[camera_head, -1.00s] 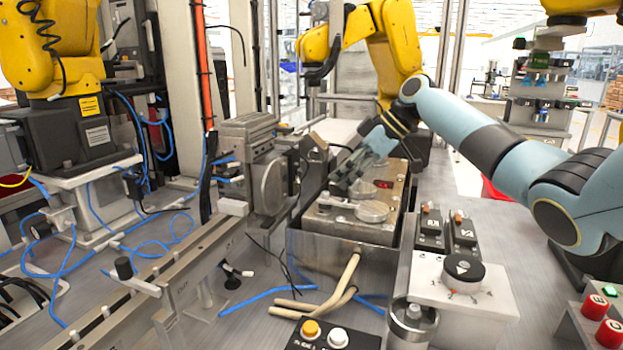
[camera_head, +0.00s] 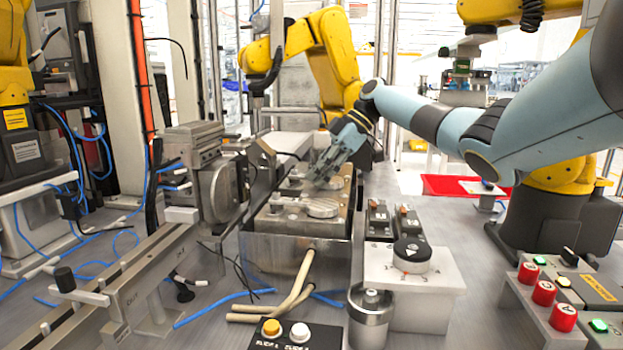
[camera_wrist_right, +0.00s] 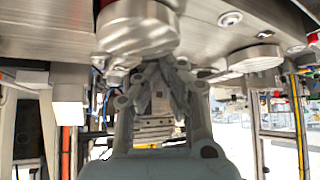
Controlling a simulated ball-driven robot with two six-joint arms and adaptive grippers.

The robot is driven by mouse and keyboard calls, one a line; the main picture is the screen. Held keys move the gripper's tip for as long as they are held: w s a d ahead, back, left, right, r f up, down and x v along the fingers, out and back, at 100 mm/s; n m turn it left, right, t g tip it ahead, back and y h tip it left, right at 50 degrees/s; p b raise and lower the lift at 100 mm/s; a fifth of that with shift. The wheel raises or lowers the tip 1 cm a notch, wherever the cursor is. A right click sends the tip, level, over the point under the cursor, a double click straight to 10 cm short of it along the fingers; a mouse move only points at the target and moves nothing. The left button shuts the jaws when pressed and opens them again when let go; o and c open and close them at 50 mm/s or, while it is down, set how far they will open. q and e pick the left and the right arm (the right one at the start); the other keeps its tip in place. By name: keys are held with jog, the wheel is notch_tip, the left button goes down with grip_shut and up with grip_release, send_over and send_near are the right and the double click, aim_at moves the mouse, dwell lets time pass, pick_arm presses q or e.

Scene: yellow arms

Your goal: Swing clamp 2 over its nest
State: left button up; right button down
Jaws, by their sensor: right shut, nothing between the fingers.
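The grey metal fixture (camera_head: 300,222) stands in the middle of the head view. On its top are a round metal disc (camera_head: 322,208) at the front right and smaller flat metal parts beside it. I cannot tell which part is clamp 2 or which spot is its nest. My right gripper (camera_head: 320,177) is shut and empty, low over the fixture top just behind the disc, and hides part of it. My left gripper is out of view.
A black rotary knob (camera_head: 411,251) on a pale block and two small black switch units (camera_head: 379,218) stand right of the fixture. A metal cup (camera_head: 371,318) and a two-button box (camera_head: 285,332) are in front. A vise-like metal unit (camera_head: 192,150) stands close on the left.

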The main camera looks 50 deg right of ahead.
jog(key=shift+d, duration=0.35)
dwell(0.4)
jog(key=shift+d+r, duration=0.15)
jog(key=v, duration=0.7)
jog(key=shift+s, duration=0.15)
dwell(0.5)
